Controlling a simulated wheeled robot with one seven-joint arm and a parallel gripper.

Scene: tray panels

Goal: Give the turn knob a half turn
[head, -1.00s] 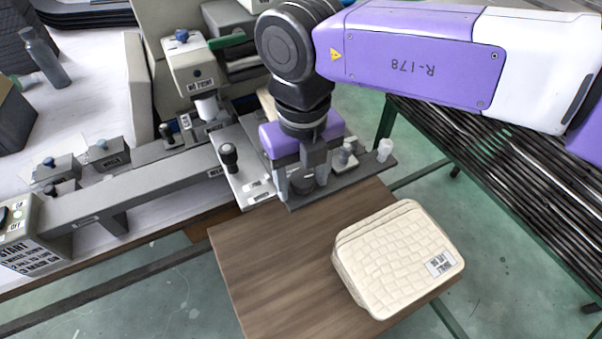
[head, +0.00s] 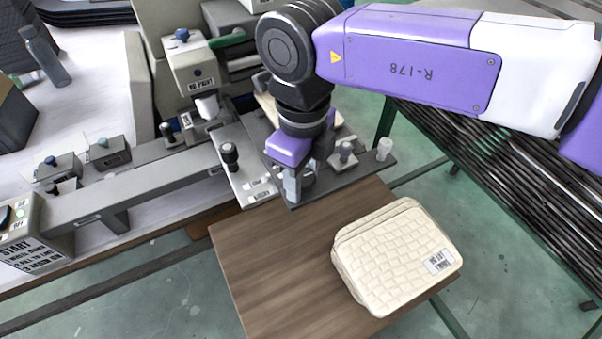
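The turn knob (head: 308,181) is a dark, round knob on the grey panel at the front of the machine, partly hidden by my gripper. My gripper (head: 303,181) points down at it, with one finger in front at the left and the other mostly hidden behind. The fingers straddle the knob and appear shut on it. The purple gripper body is turned at an angle to the panel. The knob's own marking is too small to read, so its angle is unclear.
A black-knobbed lever (head: 229,154) stands left of my gripper. A grey knob (head: 345,151) and a white knob (head: 384,148) stand to its right. A cream quilted case (head: 395,255) lies on the wooden table (head: 262,262). A dark slatted rack (head: 510,170) is at right.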

